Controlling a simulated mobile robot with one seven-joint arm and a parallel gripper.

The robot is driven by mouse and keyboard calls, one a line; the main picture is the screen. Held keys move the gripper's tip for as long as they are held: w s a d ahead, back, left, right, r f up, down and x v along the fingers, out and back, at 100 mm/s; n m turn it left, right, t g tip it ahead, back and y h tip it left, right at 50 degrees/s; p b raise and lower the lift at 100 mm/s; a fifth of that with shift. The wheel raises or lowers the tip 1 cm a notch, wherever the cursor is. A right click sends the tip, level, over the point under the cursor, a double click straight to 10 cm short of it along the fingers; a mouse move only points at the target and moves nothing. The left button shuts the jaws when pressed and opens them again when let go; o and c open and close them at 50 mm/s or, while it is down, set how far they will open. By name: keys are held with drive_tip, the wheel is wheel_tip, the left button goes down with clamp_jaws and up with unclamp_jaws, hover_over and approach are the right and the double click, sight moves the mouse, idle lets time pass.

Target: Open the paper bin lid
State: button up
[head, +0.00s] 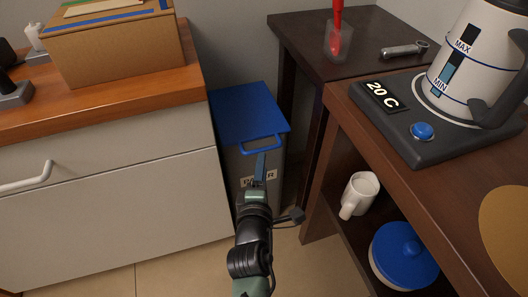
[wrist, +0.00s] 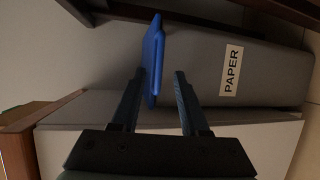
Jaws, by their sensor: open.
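The paper bin (head: 272,166) is a grey bin standing on the floor between the cabinet and the dark table. Its blue lid (head: 246,110) is closed, with a blue loop handle (head: 262,146) on its front edge. My gripper (head: 261,160) is at the front of the bin by the handle and partly hides the label. In the wrist view, my gripper (wrist: 158,80) is open, with the blue handle (wrist: 154,52) between or just beyond its fingers. I cannot tell whether they touch it. The PAPER label (wrist: 231,70) shows on the bin's grey side.
A white cabinet (head: 110,195) with a wooden top stands close on the left, holding a cardboard box (head: 120,50). A dark table (head: 455,175) on the right bears a kettle base (head: 390,130). A white mug (head: 361,190) and blue-lidded pot (head: 405,255) sit on its lower shelf.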

sight(264, 149)
drive_tip(key=w+b, duration=0.1)
drive_tip(key=w, duration=0.1)
drive_tip(key=w+f+b, duration=0.1)
drive_tip(key=w, duration=0.2)
drive_tip(key=w+b, duration=0.1)
drive_tip(key=w, duration=0.1)
drive_tip(key=shift+w+d+f, duration=0.15)
drive_tip(key=shift+w+d, duration=0.15)
drive_tip(key=shift+c, duration=0.3)
clamp_jaws()
idle(0.8)
